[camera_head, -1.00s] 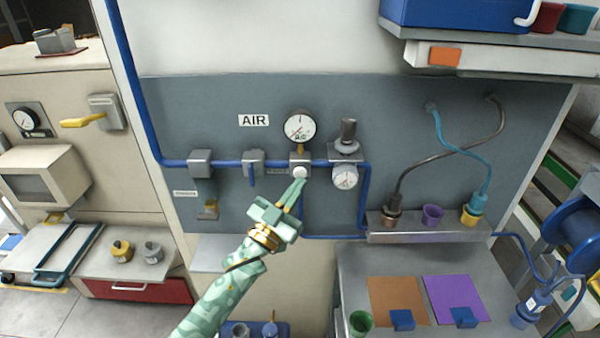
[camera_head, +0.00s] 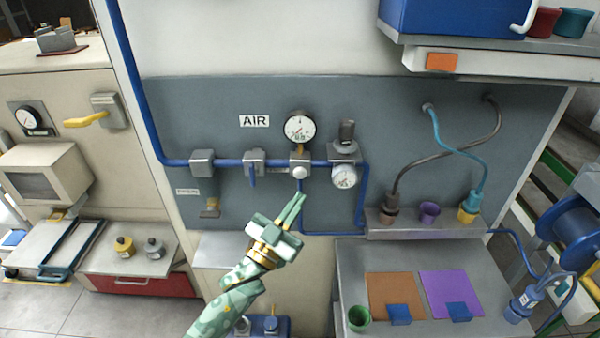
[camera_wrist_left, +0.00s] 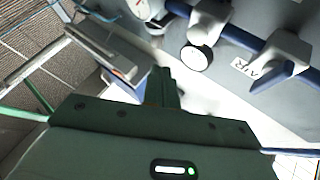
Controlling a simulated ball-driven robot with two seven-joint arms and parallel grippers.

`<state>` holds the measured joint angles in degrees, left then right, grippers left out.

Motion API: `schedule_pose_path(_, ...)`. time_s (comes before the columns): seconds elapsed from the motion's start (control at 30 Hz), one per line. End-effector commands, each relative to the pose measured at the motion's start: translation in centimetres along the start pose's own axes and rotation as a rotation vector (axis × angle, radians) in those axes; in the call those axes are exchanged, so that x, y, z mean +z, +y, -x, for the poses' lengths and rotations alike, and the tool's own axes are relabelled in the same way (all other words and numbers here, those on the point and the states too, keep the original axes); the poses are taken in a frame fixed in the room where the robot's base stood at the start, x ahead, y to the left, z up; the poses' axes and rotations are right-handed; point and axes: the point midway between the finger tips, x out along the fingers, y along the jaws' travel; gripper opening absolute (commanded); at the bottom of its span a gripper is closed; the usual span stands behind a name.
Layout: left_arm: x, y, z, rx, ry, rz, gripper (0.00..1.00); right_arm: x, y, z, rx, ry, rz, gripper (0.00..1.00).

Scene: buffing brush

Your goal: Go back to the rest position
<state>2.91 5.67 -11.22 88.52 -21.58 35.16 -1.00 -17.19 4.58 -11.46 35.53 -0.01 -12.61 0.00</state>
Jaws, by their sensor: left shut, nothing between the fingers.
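My left gripper (camera_head: 297,203) is shut and empty, in front of the grey air panel (camera_head: 230,110). Its fingertips are below the white round button (camera_head: 300,172) on the blue air pipe and appear apart from it. In the left wrist view the shut fingers (camera_wrist_left: 162,85) show, with the white button (camera_wrist_left: 197,58) beyond them. My right gripper is in neither view.
A pressure gauge (camera_head: 299,128) and a regulator (camera_head: 344,150) are on the panel above the gripper. At right are a bench (camera_head: 420,258) with brown (camera_head: 393,290) and purple (camera_head: 450,290) mats, a green cup (camera_head: 359,318) and hanging hoses (camera_head: 440,168). A shelf (camera_head: 490,58) juts out above.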

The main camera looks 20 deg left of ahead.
Motion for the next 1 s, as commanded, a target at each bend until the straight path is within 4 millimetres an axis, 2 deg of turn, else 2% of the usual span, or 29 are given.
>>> schedule_pose_path(0.27,0.1,0.0,0.0,0.0,-0.004,-0.002,0.0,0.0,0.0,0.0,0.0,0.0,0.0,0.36)
schedule_pose_path(0.33,0.8,-0.1,0.0,-0.002,-0.038,-0.014,0.0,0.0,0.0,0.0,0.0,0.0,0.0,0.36)
schedule_pose_path(0.37,1.6,-0.1,0.2,-0.006,-0.072,-0.019,0.0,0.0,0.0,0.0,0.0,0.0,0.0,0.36)
schedule_pose_path(0.47,6.6,-0.1,2.1,-0.015,-0.242,-0.027,0.0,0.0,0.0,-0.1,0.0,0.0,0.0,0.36)
schedule_pose_path(0.57,13.7,0.7,6.8,-0.018,-0.469,-0.024,0.0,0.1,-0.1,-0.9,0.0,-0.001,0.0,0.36)
schedule_pose_path(0.6,16.6,1.2,9.4,-0.017,-0.564,-0.02,0.0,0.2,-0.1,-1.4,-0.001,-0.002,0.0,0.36)
schedule_pose_path(0.67,20.5,2.0,13.6,-0.012,-0.7,-0.012,0.0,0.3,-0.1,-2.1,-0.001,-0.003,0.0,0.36)
schedule_pose_path(0.7,22.8,2.6,16.5,-0.008,-0.784,-0.007,0.0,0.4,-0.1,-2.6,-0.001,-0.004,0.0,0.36)
schedule_pose_path(0.77,25.9,3.6,21.1,0.001,-0.912,0.001,0.0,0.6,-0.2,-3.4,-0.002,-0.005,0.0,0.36)
schedule_pose_path(0.83,29.0,4.8,26.8,0.014,-1.055,0.013,0.0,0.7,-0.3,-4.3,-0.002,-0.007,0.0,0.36)
schedule_pose_path(0.87,30.1,5.4,29.4,0.02,-1.114,0.018,0.0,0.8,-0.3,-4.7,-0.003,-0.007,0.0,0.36)
schedule_pose_path(0.9,31.4,6.1,32.7,0.028,-1.193,0.026,0.0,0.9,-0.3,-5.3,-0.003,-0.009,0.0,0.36)
schedule_pose_path(0.97,33.1,7.3,38.0,0.042,-1.309,0.038,0.0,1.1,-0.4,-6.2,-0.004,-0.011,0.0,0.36)
schedule_pose_path(1.0,33.9,8.1,41.5,0.053,-1.385,0.046,0.0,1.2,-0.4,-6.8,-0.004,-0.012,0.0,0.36)
